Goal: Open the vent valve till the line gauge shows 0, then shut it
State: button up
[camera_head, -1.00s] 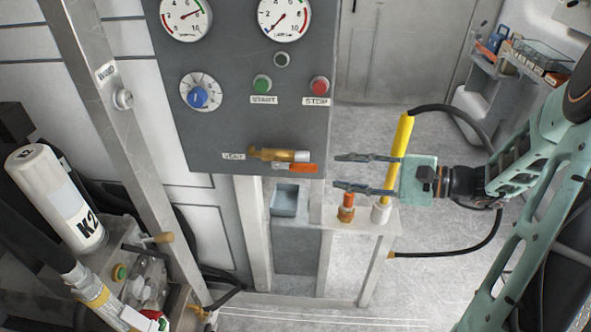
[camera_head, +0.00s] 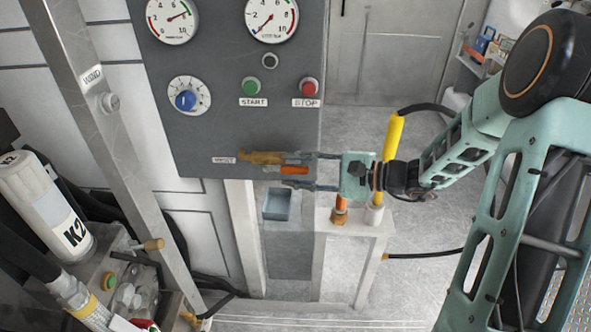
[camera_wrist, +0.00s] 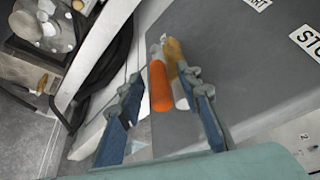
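The vent valve (camera_head: 262,158) is a brass body on the grey panel beside a small label, with an orange lever (camera_head: 293,170) lying level, pointing right along it. In the wrist view the lever (camera_wrist: 159,88) and the brass body (camera_wrist: 174,52) both show between my two fingers. My gripper (camera_head: 288,170) is open, its fingers above and below the lever; I cannot see clear contact. The right gauge (camera_head: 271,18) has its needle pointing to the lower left, near the low end. The left gauge (camera_head: 172,16) has its needle toward the upper right. Their small labels are blurred.
The panel also carries a blue knob (camera_head: 186,100), a green START button (camera_head: 250,85) and a red STOP button (camera_head: 309,86). Below stand a blue-grey cup (camera_head: 277,204) and a yellow-sleeved hose (camera_head: 392,147) on a white stand (camera_head: 345,228). A steel post (camera_head: 100,105) rises left.

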grip_shut()
